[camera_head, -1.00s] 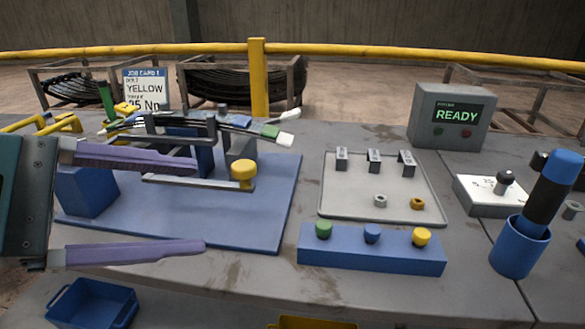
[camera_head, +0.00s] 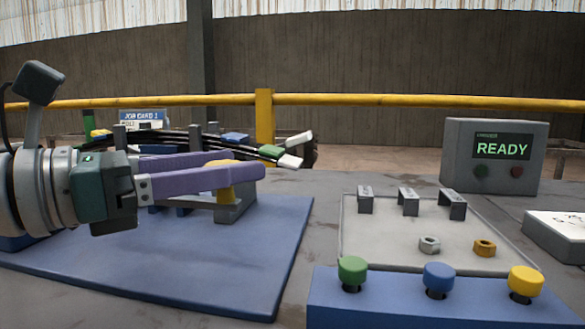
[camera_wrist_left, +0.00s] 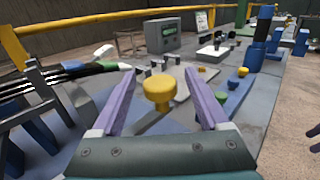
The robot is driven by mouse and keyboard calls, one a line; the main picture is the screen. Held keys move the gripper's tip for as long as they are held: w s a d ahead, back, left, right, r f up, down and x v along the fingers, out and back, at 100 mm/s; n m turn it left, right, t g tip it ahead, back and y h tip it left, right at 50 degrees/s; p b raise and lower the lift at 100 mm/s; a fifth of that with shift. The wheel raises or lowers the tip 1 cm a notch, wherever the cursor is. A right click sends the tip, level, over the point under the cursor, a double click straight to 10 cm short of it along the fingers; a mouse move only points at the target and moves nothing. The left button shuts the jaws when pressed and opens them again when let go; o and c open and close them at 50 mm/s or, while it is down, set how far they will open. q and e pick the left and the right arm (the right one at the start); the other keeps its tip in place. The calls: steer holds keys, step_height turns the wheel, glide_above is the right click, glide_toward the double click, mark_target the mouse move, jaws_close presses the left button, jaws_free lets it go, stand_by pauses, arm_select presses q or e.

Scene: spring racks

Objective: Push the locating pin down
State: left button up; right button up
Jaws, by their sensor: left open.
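The locating pin (camera_head: 224,192) has a yellow knob. It shows partly behind the purple fingers in the head view, on a grey bracket of the fixture. In the left wrist view its round yellow head (camera_wrist_left: 160,90) stands upright between the fingers. My left gripper (camera_head: 250,166) is open, with a finger on either side of the pin and clear gaps to it in the wrist view. Purple finger-like parts (camera_wrist_left: 314,138), seemingly my right gripper's, show small at the wrist view's right edge; their opening is unclear.
The fixture stands on a blue mat (camera_head: 250,265). Several cables with coloured ends (camera_head: 270,152) run close behind the fingers. A grey tray (camera_head: 390,240) with nuts and a blue block (camera_head: 400,312) with green, blue and yellow buttons lie right. A box (camera_head: 495,165) reads READY.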

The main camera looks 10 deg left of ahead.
arm_select(q)
steer(key=x, duration=0.3)
steer(key=shift+w+d, duration=0.2)
steer(key=shift+w, duration=0.05)
jaws_close()
stand_by(0.5)
stand_by(0.7)
